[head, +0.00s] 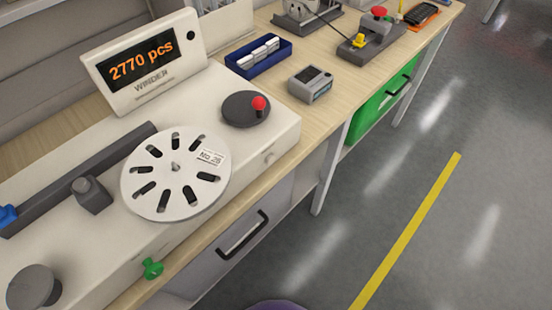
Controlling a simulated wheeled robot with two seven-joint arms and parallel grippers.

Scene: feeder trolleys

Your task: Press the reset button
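A white winder machine (65,181) stands on the wooden bench. A red ball knob (260,103) stands on a dark disc (241,112), crank-like, on the machine's right end. A green knob (152,268) is on its front side. Neither of my grippers is in view.
A slotted white reel (150,204) lies on the winder. The floor right is clear.

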